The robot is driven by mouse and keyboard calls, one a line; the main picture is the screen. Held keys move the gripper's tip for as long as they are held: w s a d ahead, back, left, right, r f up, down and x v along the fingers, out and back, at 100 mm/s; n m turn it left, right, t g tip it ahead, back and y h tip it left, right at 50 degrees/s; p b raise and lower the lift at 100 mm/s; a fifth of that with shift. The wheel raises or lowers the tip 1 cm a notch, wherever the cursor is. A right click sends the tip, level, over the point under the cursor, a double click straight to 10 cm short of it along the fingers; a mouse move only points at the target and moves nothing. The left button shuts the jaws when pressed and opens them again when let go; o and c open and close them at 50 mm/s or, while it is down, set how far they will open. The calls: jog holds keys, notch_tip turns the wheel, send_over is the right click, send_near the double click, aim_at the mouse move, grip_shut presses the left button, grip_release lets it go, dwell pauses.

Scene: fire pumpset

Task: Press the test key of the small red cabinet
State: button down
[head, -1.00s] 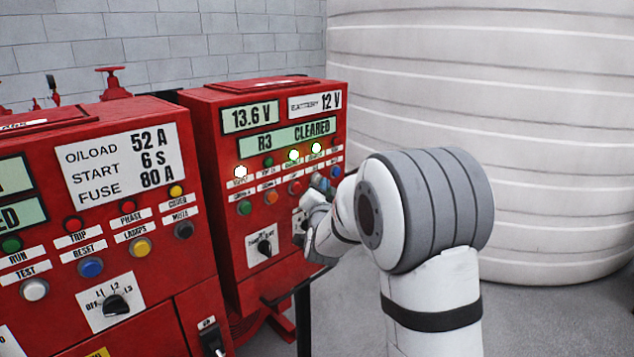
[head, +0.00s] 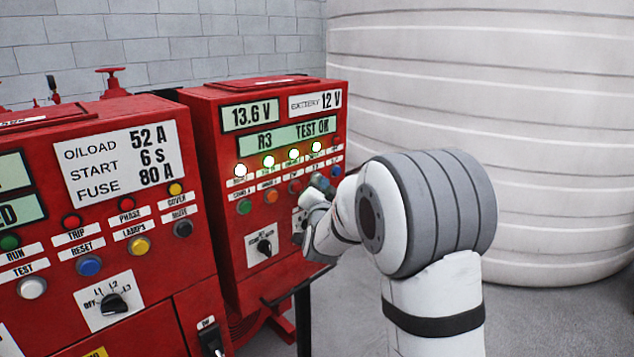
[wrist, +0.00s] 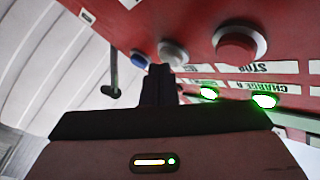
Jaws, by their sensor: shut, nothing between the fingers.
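The small red cabinet (head: 225,215) stands right of the larger cabinet, its display (head: 290,135) reading "R3 TEST OK". Four lamps in the row below, including the second one (head: 268,161), are lit. In the wrist view, seen upside down, my gripper (wrist: 159,70) is shut and empty, its tips at the panel beside a grey-white key (wrist: 172,52) and a blue key (wrist: 139,59). A larger red button (wrist: 238,45) is farther right. The tips partly cover the grey key's edge; whether they touch it I cannot tell. Its label is hidden.
The larger red cabinet (head: 150,285) with its own buttons stands at the left. A big pale tank (head: 500,90) fills the back right. A dark rod with a knob (wrist: 112,90) shows left of my fingers.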

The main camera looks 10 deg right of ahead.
jog(key=shift+s+d+b, duration=0.35)
jog(key=shift+s+b, duration=0.1)
jog(key=shift+s, duration=0.1)
jog(key=s+d+b, duration=0.1)
jog(key=s, duration=0.1)
jog(key=s+d+b, duration=0.2)
dwell(0.4)
jog(key=shift+s, duration=0.1)
dwell(0.4)
jog(key=s+f+n+g+y+p, duration=0.1)
jog(key=s+f+n+g, duration=0.2)
jog(key=s, duration=0.8)
jog(key=s+f+n+g+y+p, duration=0.1)
jog(key=s+f+n+g+p, duration=0.1)
jog(key=s+g, duration=0.6)
jog(key=s+f+n+g+y+p, duration=0.1)
jog(key=s+f+n+g, duration=0.3)
jog(key=s, duration=1.2)
jog(key=shift+s+a+f+g+p, duration=0.2)
jog(key=shift+a+f+g+p, duration=0.25)
jog(key=shift+f+g, duration=0.4)
